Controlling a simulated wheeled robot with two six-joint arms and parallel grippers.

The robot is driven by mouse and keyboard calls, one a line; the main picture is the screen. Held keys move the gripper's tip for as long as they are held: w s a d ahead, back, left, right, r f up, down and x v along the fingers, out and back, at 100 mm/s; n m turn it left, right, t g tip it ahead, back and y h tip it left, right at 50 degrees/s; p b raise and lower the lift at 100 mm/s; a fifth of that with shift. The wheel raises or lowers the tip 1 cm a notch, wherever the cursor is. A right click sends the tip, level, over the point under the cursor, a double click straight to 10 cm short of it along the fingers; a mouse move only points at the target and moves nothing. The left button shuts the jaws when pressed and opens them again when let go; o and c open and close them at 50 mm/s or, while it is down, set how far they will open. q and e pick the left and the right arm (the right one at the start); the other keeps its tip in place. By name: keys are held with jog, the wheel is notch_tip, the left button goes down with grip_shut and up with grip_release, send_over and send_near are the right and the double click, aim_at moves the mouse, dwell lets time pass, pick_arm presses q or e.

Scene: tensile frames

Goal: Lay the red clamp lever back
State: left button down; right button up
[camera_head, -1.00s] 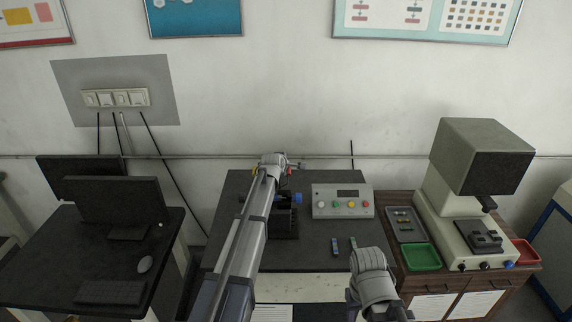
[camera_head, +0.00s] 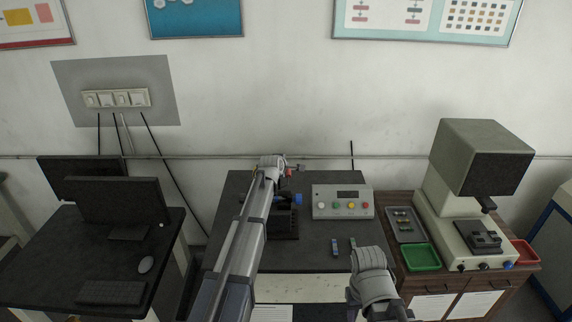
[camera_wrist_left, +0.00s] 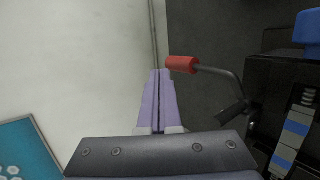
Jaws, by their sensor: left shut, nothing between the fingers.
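The red clamp lever has a red grip (camera_wrist_left: 182,65) on a bent grey rod (camera_wrist_left: 225,77) that runs to a pivot on the dark test fixture (camera_wrist_left: 268,75), at the right of the left wrist view. My left gripper (camera_wrist_left: 158,73) is shut and empty, its tips just left of the red grip; I cannot tell if they touch it. In the head view the fixture (camera_head: 285,222) stands on the dark table, partly hidden behind my left arm. A blue knob (camera_head: 298,198) shows on it. A blue-and-white striped piece (camera_wrist_left: 290,140) sits at the fixture.
A grey control box (camera_head: 343,202) stands right of the fixture. Two small strips (camera_head: 335,247) lie on the table in front of it. A green tray (camera_head: 421,257) and a bench machine (camera_head: 462,220) are farther right. The wall is close behind the table.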

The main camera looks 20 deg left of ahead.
pick_arm(q)
jog(key=p+v, duration=0.2)
jog(key=v, duration=0.4)
jog(key=shift+w+f, duration=0.1)
jog(key=s+d+f+m+g, duration=0.4)
jog(key=s+m, duration=0.3)
jog(key=s, duration=0.5)
jog(key=s+d+f+m+g, duration=0.3)
jog(key=s+m, duration=0.3)
jog(key=s, duration=0.7)
jog(key=s+d+f+m+g, duration=0.4)
jog(key=s+m, duration=0.3)
jog(key=s, duration=0.5)
jog(key=s+d+f+m+b, duration=0.2)
jog(key=d+f+b, duration=0.3)
jog(key=f+b, duration=0.3)
jog(key=s+d+f+m+b, duration=0.1)
jog(key=s+d+f+b, duration=0.2)
jog(key=f+b, duration=0.6)
jog(key=shift+d+m+g+y+b, duration=0.3)
jog(key=shift+d+m+b, duration=0.15)
jog(key=shift+d, duration=0.65)
